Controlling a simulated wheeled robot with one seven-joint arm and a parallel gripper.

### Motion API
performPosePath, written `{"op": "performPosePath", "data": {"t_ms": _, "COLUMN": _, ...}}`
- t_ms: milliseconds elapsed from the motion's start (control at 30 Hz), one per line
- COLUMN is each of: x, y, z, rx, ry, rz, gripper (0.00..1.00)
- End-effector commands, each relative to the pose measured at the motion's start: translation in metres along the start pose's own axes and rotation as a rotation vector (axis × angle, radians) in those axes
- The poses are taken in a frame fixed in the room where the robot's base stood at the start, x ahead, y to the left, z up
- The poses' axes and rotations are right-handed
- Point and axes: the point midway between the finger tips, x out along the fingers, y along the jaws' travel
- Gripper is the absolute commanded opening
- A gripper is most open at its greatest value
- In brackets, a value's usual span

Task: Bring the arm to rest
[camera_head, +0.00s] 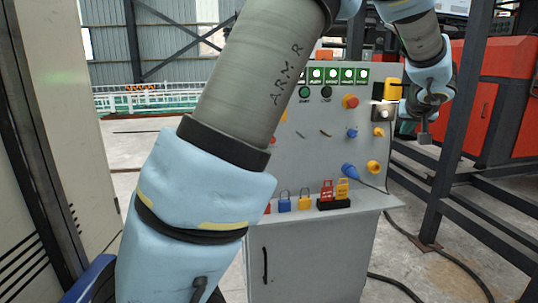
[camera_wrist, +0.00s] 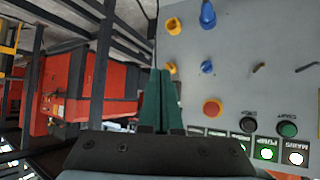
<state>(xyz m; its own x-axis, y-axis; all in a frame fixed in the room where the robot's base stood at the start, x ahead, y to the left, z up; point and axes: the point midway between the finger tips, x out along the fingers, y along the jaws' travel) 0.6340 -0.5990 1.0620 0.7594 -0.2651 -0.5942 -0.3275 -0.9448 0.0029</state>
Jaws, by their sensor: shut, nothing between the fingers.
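My arm crosses the head view from the lower left, over the top and down to the upper right. My gripper (camera_head: 425,136) hangs there at the right edge of the grey control panel (camera_head: 310,155). In the wrist view my gripper (camera_wrist: 161,73) shows as two dark green fingers lying together, with nothing between them. The panel (camera_wrist: 225,60) fills the right part of that view, turned about. Whether the fingertips touch anything is not clear, but no contact shows.
The panel bears a red-orange button (camera_head: 350,101), a blue plug (camera_head: 349,170) and a row of green-lit labels. Padlocks and tags (camera_head: 327,190) sit on its ledge. Dark steel posts (camera_head: 465,110) and a red machine (camera_head: 512,95) stand at the right. A cabinet (camera_head: 85,110) is close at left.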

Motion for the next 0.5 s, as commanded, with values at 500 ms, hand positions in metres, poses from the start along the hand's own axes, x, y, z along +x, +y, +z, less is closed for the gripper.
{"op": "performPosePath", "data": {"t_ms": 500, "x": 0.002, "y": -0.114, "z": 0.039, "rx": 0.003, "ry": -0.176, "rz": -0.117, "gripper": 0.00}}
